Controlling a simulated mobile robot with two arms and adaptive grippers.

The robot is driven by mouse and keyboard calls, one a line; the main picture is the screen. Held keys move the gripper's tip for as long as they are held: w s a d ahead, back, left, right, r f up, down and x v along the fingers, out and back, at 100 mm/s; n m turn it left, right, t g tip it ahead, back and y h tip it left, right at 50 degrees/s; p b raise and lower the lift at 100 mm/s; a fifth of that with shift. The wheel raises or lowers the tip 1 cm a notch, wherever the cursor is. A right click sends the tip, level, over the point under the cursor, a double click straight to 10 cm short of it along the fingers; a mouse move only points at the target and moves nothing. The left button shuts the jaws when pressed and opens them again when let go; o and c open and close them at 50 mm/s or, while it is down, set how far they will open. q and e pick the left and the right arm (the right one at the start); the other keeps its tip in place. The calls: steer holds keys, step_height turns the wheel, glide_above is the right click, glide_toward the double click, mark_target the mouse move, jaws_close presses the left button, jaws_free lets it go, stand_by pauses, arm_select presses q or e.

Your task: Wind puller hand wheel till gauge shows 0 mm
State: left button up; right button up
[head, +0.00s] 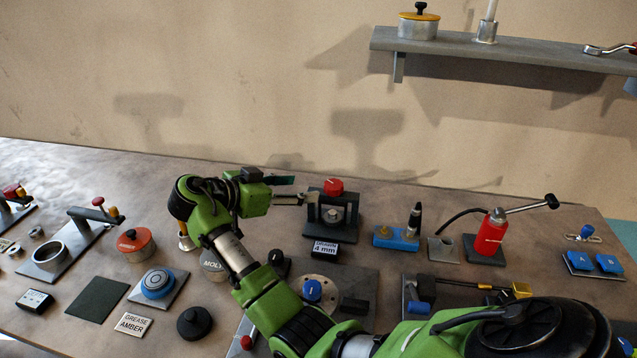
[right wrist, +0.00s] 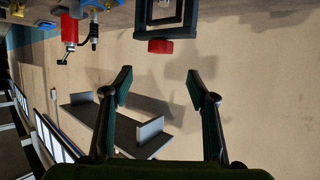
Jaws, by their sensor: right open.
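The puller (head: 312,208) is a dark frame standing on the bench, with a red hand wheel (head: 333,186) on top. The gauge (head: 325,249) in front of it reads 4 mm. My right gripper (head: 299,190) is open and empty, just left of the hand wheel and apart from it. In the right wrist view the picture is upside down; the red hand wheel (right wrist: 160,46) lies beyond the gap between the two open fingers (right wrist: 158,83). My left gripper is not in view.
Right of the puller stand a blue block (head: 396,238) and a red jack (head: 489,232) with a long handle. My right arm passes over the bench's middle and hides part of it. A grey shelf (head: 500,55) hangs on the wall at the upper right.

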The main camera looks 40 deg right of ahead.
mark_target(333, 184)
steer(key=p+x, duration=0.4)
steer(key=x, duration=0.8)
steer(key=shift+w+d+r, duration=0.1)
steer(key=shift+d+r, duration=0.05)
steer(key=shift+d, duration=0.1)
steer(key=shift+d+f, duration=0.3)
steer(key=shift+d, duration=0.15)
steer(key=c, duration=1.1)
